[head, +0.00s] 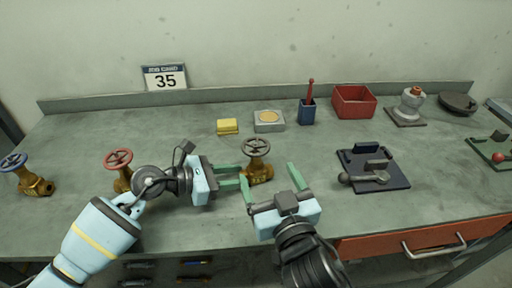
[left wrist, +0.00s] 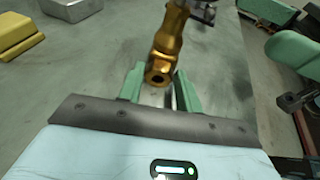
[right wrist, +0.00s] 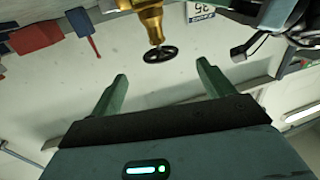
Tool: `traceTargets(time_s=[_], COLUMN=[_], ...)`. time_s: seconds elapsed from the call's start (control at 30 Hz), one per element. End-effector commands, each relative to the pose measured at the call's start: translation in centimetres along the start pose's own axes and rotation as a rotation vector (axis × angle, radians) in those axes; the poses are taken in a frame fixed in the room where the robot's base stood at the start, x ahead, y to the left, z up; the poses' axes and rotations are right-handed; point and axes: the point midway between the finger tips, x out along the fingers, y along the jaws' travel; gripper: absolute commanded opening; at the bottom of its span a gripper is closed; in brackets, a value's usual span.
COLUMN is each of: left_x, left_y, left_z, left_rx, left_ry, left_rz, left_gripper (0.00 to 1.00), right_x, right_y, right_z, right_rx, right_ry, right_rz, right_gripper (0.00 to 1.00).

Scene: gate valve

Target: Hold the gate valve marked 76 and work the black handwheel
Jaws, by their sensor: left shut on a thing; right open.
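The gate valve with the black handwheel (head: 257,146) stands on the bench at centre; its brass body (head: 262,173) is partly hidden by my grippers. No 76 mark is legible. My left gripper (head: 240,176) comes from the left and is shut on the brass body, which also shows at its fingers in the left wrist view (left wrist: 168,42). My right gripper (head: 270,178) is open, in front of the valve. In the right wrist view the black handwheel (right wrist: 160,54) appears beyond its two spread fingers, apart from them.
A red-wheeled valve (head: 119,160) and a blue-wheeled valve (head: 28,176) stand at left, the red one partly behind my left arm. A dark fixture with a lever (head: 374,170) lies to the right. A yellow block (head: 228,126), grey block (head: 268,122) and red bin (head: 353,102) sit behind.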

Motion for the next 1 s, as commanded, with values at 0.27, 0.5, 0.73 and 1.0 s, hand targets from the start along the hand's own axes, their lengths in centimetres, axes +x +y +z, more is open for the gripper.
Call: traceTargets(time_s=[0.27,0.5,0.73,1.0], left_x=[0.0,0.0,0.0,0.0], left_y=[0.0,0.0,0.1,0.1], left_z=[0.1,0.1,0.1,0.1], left_rx=[0.000,0.001,0.001,0.001], left_ry=[-0.002,-0.002,-0.002,-0.002], left_rz=[0.001,0.001,0.001,0.001], left_gripper=[0.22,0.22,0.22,0.22], right_x=[5.0,8.3,9.5,9.5], right_y=[0.0,0.0,0.0,0.0], right_z=[-0.1,-0.1,-0.1,0.0], right_rx=[-0.003,-0.002,0.000,0.000], right_ry=[0.003,0.001,0.000,0.000], right_rz=[0.001,0.000,0.000,0.000], right_gripper=[0.80,0.80,0.80,0.79])
